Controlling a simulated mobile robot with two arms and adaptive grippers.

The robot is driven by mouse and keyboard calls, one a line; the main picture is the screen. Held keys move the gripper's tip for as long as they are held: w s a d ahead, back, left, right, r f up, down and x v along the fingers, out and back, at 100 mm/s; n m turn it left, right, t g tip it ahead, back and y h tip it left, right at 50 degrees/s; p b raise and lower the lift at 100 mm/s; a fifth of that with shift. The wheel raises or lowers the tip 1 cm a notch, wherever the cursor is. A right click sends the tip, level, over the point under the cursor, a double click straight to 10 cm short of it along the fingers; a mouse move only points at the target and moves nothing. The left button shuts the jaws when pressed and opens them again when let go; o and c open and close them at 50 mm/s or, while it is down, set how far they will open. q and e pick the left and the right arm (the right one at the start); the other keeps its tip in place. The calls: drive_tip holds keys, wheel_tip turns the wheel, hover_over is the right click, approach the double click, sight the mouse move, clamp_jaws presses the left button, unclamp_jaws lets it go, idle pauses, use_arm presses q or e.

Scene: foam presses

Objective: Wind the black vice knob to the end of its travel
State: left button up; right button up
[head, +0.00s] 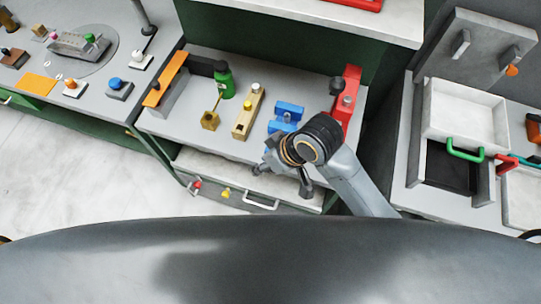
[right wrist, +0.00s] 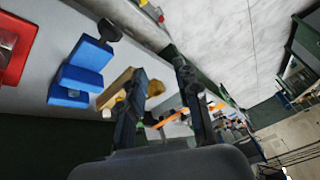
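The blue vice (head: 289,108) stands on the grey bench, partly behind my right wrist in the head view. Its black knob is hidden there. In the right wrist view the blue vice (right wrist: 75,78) is at the left, with the black knob (right wrist: 109,30) at its upper right end. My right gripper (head: 282,182) is in front of the vice, over the bench's front edge. In its wrist view the right gripper (right wrist: 162,80) has its fingers apart with nothing held, and the knob lies left of them, apart. My left gripper is not in view.
A drawer (head: 240,187) lies below the bench front.

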drive_tip(key=w+d+n+g+h, duration=0.2)
drive_tip(key=w+n+h, duration=0.3)
drive_tip(key=w, duration=0.1)
wheel_tip(320, 180, down, 14)
drive_tip(key=b, duration=1.1)
drive_tip(key=shift+a+f+b, duration=0.15)
drive_tip(key=shift+b, duration=0.2)
drive_tip(key=shift+c, duration=0.4)
clamp_jaws()
